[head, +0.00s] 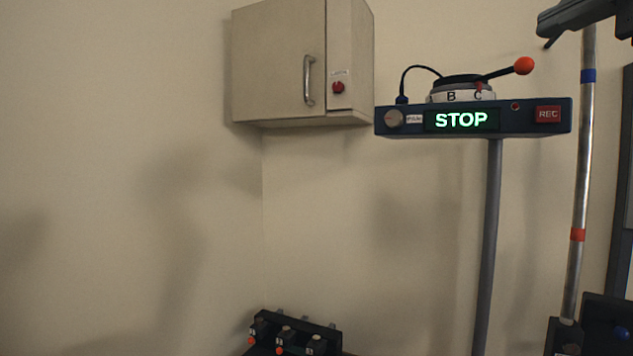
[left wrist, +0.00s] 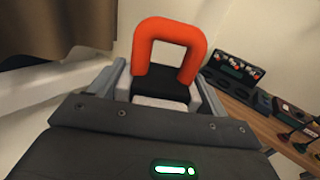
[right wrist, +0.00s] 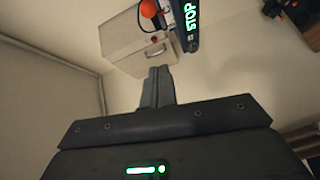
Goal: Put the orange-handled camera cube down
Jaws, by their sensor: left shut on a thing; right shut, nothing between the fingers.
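The camera cube (left wrist: 161,87) is a small dark block with a thick orange U-shaped handle (left wrist: 170,28). In the left wrist view it sits between the grey fingers of my left gripper (left wrist: 165,84), which is shut on it, with the handle standing out beyond the fingers. Its lower part is hidden by the gripper body. I cannot make out the cube in the head view. My right gripper (right wrist: 158,80) is shut and empty in the right wrist view, its fingertips together, in front of the pale wall cabinet.
A blue panel lit "STOP" (head: 461,120) stands on a pole, with a dial and an orange-knobbed lever (head: 522,66) on top. A beige cabinet (head: 278,62) hangs on the wall. A black rack (head: 325,337) is low down. A wooden surface (left wrist: 240,108) holds several devices.

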